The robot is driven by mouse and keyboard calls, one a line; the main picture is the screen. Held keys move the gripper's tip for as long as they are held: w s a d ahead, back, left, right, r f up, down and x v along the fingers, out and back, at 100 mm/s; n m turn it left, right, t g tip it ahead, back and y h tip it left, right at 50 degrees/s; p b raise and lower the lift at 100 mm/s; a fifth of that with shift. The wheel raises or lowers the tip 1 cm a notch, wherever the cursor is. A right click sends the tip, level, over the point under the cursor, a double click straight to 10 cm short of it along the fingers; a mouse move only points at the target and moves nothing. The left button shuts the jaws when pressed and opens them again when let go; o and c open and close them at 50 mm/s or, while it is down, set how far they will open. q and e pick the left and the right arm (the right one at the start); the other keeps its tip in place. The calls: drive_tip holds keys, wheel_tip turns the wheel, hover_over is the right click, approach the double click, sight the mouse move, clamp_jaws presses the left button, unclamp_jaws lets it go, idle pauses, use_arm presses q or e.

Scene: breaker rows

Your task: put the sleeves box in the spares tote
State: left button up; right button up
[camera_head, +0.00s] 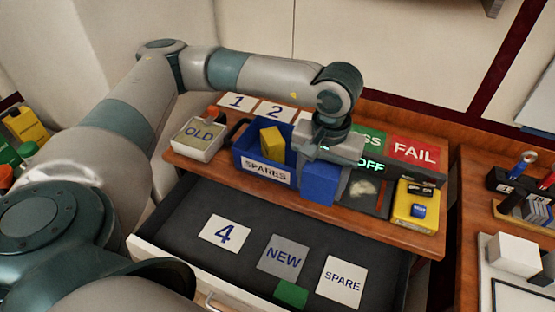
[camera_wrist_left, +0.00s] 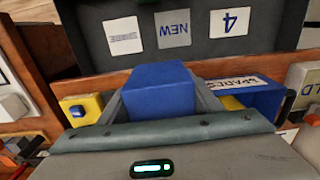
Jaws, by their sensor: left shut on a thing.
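My left gripper (camera_head: 325,160) is shut on a plain blue box (camera_head: 320,185), with no readable label on the faces I see. In the left wrist view the blue box (camera_wrist_left: 161,86) sits between the two fingers. The spares tote (camera_head: 240,157) is a blue open bin with a white SPARES label, on the wooden bench just left of the held box. A yellow block (camera_head: 272,143) stands in it. The tote also shows at the right of the left wrist view (camera_wrist_left: 268,101). Whether the held box touches the bench or tote is unclear. My right gripper is not in view.
The open drawer (camera_head: 180,215) in front holds cards marked 4, NEW and SPARE and a green block (camera_head: 291,293). A white OLD tray (camera_head: 196,148) stands left of the tote. A yellow box (camera_head: 414,205) stands at right, near the red FAIL sign (camera_head: 413,151).

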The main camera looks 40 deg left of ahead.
use_arm(q)
drive_tip(key=w+a+r+n+p, duration=0.1)
drive_tip(key=w+r+n, duration=0.4)
drive_tip(key=n, duration=0.8)
drive_tip(key=w+a+r+n+p, duration=0.1)
drive_tip(key=w+r+n, duration=0.5)
drive_tip(key=n, duration=0.7)
drive_tip(key=shift+w+a+r+n, duration=0.25)
drive_tip(key=shift+a+r+n, duration=0.15)
drive_tip(key=shift+a+r, duration=0.35)
drive_tip(key=shift+a+f, duration=0.1)
drive_tip(key=a+f+p, duration=0.6)
drive_tip(key=a+f, duration=0.1)
drive_tip(key=a, duration=0.4)
drive_tip(key=shift+a, duration=0.3)
